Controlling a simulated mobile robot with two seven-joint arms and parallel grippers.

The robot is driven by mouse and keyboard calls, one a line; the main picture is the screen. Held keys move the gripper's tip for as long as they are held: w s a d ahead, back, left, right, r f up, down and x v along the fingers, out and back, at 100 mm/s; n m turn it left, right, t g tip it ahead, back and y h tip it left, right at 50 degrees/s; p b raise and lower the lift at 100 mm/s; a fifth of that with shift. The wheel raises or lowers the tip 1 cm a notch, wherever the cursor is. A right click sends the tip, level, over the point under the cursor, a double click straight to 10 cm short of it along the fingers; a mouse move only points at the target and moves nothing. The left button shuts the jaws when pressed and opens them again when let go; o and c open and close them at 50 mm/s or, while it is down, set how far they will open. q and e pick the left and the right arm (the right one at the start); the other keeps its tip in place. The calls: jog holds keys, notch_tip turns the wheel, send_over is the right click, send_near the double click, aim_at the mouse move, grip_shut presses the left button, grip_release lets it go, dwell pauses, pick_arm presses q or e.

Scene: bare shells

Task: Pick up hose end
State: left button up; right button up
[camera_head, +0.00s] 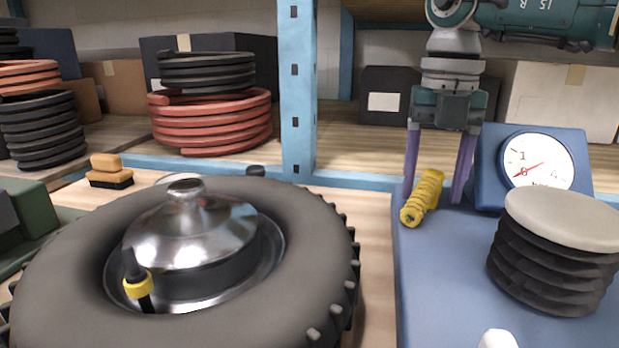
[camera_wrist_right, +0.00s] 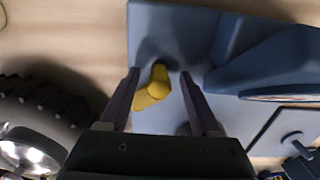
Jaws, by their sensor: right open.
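The yellow ribbed hose end (camera_head: 424,195) stands on the blue base of the pump, tilted, with its round opening toward me. In the right wrist view the yellow hose end (camera_wrist_right: 152,88) shows between the fingers. My right gripper (camera_head: 434,198) points down and is open, with one purple finger on each side of the hose end. The wrist view shows the same open fingers (camera_wrist_right: 160,74) with gaps beside the yellow piece. Whether a finger touches it I cannot tell. My left gripper is not in view.
A large tyre (camera_head: 310,230) with a metal hub lies left of the pump; its black valve stem (camera_head: 137,287) has a yellow ring. A dial gauge (camera_head: 537,165) and black bellows (camera_head: 540,265) stand right of the hose end. A blue shelf post (camera_head: 297,90) rises behind.

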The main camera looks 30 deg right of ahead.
grip_shut()
dwell(0.5)
